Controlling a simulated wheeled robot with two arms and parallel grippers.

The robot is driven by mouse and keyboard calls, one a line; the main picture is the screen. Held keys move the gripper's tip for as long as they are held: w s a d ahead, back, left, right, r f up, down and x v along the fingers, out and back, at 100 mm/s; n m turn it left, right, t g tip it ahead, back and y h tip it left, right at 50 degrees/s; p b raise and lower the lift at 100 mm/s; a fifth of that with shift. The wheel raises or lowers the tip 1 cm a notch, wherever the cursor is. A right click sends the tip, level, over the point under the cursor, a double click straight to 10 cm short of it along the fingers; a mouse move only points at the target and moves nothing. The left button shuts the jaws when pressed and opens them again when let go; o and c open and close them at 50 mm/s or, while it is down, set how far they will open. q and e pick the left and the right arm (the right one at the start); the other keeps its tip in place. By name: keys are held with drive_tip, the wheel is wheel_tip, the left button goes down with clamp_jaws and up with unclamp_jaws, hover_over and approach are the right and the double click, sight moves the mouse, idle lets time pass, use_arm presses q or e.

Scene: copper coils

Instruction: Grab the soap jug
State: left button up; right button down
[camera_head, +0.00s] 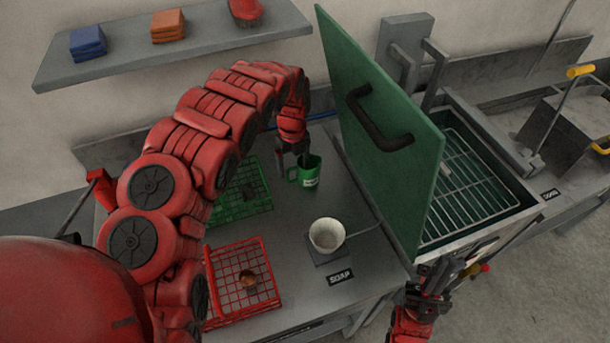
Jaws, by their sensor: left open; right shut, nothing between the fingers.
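A green jug (309,173) with a small pale label stands upright on the grey bench, its handle on the left. The label is too small to read. My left gripper (291,158) is open and points down at the jug's handle side, close to the rim. I cannot tell whether it touches. A whitish bowl-like vessel (326,235) sits on a grey plate behind a sign reading SOAP (340,277). My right gripper (445,268) is shut and empty at the lower right, by the front of the open tank, away from the jug.
A green wire basket (238,205) and a red wire basket (262,300) lie left of the vessel. A raised green lid (375,130) with a dark handle stands right of the jug. The tank (470,190) behind it holds a wire rack. A shelf (170,55) holds folded cloths.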

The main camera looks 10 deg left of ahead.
use_arm(q)
drive_tip(key=shift+w+a+f, duration=0.15)
drive_tip(key=shift+w+f, duration=0.05)
drive_tip(key=shift+f, duration=0.75)
drive_tip(key=shift+s+f+p, duration=0.1)
drive_tip(key=shift+f+p, duration=0.3)
drive_tip(key=shift+p, duration=0.35)
drive_tip(key=shift+a+f+p, duration=0.2)
drive_tip(key=shift+f+p, duration=0.5)
drive_tip(key=shift+f, duration=1.35)
clamp_jaws()
